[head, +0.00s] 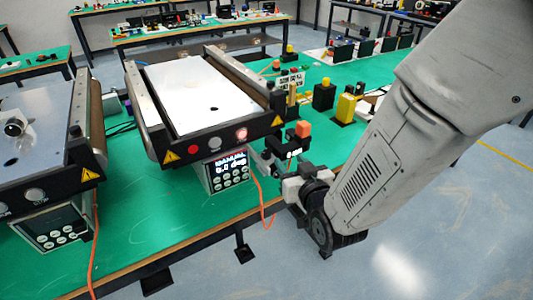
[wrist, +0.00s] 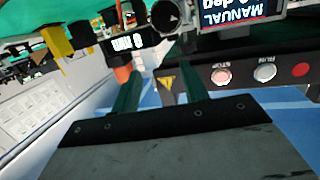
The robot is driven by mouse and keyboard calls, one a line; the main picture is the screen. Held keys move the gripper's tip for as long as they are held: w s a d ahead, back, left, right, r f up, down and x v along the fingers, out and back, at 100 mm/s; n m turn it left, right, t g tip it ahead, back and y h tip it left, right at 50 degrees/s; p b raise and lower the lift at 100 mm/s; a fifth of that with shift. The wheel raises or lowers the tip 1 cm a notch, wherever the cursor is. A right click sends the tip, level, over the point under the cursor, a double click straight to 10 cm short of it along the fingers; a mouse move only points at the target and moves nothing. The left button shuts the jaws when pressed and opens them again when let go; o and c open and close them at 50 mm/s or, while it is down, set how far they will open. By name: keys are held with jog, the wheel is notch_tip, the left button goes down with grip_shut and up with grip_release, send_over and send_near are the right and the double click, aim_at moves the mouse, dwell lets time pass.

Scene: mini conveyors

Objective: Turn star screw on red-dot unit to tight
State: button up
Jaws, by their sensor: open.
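The middle conveyor unit (head: 205,92) has a red dot (head: 193,149) on its front panel, left of two round buttons. In the wrist view the red dot (wrist: 300,70) is at the right, the panel upside down. A dark round knob (wrist: 168,15) shows at the top of the wrist view, beside the display (wrist: 228,12); it may be the star screw, but its shape is unclear. My gripper (head: 268,165) is at the unit's front right corner, largely hidden in the head view. In the wrist view my gripper (wrist: 160,82) is open with nothing between its fingers, apart from the knob.
A black counter (head: 292,150) with an orange-red part (head: 303,129) is close to my gripper. Another conveyor (head: 40,115) stands left. Yellow-black blocks (head: 346,107) stand right on the green bench.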

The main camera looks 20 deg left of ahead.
aim_at(268, 157)
jog(key=shift+n+t+y, duration=0.4)
jog(key=shift+y, duration=0.5)
jog(key=w+a, duration=0.1)
jog(key=a, duration=0.1)
jog(key=w+a, duration=0.1)
jog(key=a, duration=0.2)
jog(key=w+a+f, duration=0.1)
jog(key=a, duration=0.1)
jog(key=shift+a+f, duration=0.1)
jog(key=shift+a, duration=0.3)
jog(key=c, duration=0.9)
